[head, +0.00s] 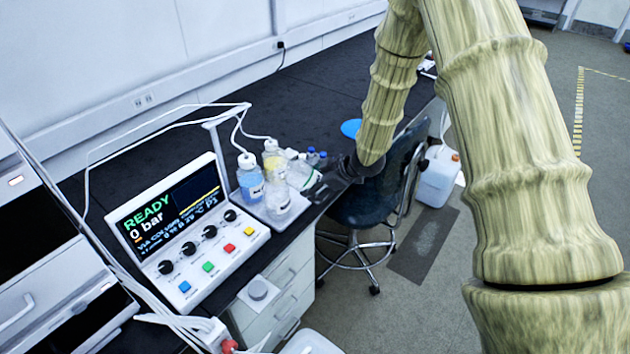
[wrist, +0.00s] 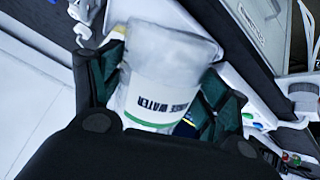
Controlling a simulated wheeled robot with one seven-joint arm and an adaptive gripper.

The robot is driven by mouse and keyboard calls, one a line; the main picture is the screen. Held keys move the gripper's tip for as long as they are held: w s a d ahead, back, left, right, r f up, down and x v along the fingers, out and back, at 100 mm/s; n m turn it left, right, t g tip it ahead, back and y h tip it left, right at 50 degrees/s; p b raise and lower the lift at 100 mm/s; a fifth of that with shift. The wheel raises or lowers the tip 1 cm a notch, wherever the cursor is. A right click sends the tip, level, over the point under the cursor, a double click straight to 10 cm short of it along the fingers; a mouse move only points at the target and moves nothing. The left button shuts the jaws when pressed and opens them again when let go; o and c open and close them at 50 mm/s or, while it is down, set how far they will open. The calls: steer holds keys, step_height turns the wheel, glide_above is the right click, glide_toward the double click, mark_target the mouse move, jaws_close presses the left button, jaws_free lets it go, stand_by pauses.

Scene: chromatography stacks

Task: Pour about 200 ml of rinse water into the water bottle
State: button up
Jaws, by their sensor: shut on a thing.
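My gripper (wrist: 165,92) is shut on a clear bottle (wrist: 172,52) with a white label reading "RINSE WATER" and a green stripe. In the head view the gripper (head: 335,180) is dark and small, and the held bottle (head: 301,174) looks tilted to the left above the tray. A blue-filled bottle (head: 250,178), a yellowish bottle (head: 273,158) and a clear bottle (head: 277,199) stand close together beside it. Their labels are too small to read, so I cannot tell which is the water bottle. The liquid level in the held bottle is unclear.
A control box (head: 170,240) reading "READY 0 bar" stands left of the bottles. Thin tubes arch over the bench to the capped bottles. Small blue-capped vials (head: 317,157) stand just behind. A chair (head: 365,205) and a white canister (head: 437,178) are to the right.

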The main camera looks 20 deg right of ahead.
mark_target(317, 173)
steer(key=shift+d+r+h+p, duration=0.15)
steer(key=shift+h+p, duration=0.25)
steer(key=shift+p, duration=0.35)
steer(key=shift+g, duration=0.3)
steer(key=shift+s+d+r+g+h+p, duration=0.1)
steer(key=shift+r+g+h+p, duration=0.35)
steer(key=shift+p, duration=0.65)
steer(key=shift+d+r+g+h+p, duration=0.15)
steer(key=shift+h+p, duration=0.5)
steer(key=shift+p, duration=0.4)
steer(key=shift+a+r+n+g+h+p, duration=0.1)
steer(key=shift+r+n+g+h+p, duration=0.2)
steer(key=shift+r+h+p, duration=1.25)
steer(key=shift+r+n+g+y+p, duration=0.2)
steer(key=shift+r+g+p, duration=0.2)
steer(key=shift+p, duration=2.4)
steer(key=shift+a+r+h, duration=0.15)
steer(key=shift+r+h, duration=0.3)
